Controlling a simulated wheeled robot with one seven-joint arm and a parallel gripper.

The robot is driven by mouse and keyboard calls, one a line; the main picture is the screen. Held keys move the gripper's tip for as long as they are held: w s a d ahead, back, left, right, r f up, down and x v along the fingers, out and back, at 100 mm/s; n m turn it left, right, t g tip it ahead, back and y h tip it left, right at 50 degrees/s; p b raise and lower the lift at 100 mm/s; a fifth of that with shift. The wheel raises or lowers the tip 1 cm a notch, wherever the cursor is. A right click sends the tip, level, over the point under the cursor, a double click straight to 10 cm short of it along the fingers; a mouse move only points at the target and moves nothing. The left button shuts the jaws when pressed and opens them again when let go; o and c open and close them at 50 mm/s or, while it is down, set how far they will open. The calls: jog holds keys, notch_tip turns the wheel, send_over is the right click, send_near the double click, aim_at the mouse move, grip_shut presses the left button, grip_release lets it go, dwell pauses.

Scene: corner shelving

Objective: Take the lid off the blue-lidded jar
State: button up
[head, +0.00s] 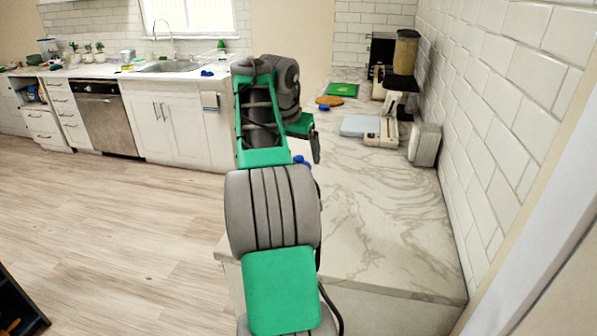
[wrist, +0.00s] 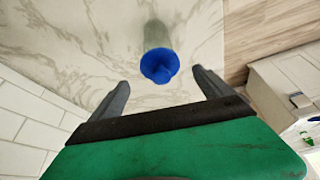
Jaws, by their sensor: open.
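The jar's blue lid (wrist: 160,66) shows in the wrist view, just ahead of and between my fingertips, with no finger touching it. The jar's pale, see-through body (wrist: 154,32) shows behind the lid, on the marbled counter. My gripper (wrist: 160,82) is open and empty, one finger to each side of the lid's line. In the head view, my gripper (head: 312,148) is over the counter, and a small piece of blue (head: 302,161) shows just below it, beside my arm. My arm hides most of the jar there.
The marbled counter (head: 375,225) is clear toward the front. A tiled wall (head: 510,130) runs along its right side. Appliances (head: 384,130) and a tall container (head: 405,52) stand further back near the wall. A green board (head: 342,89) lies at the back.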

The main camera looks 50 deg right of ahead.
aim_at(298, 157)
jog(key=b+x, duration=0.1)
jog(key=x, duration=0.2)
jog(key=shift+w+d+f, duration=0.1)
jog(key=shift+d+f, duration=0.15)
jog(key=shift+d, duration=0.1)
jog(key=shift+a, duration=0.1)
jog(key=c, duration=1.4)
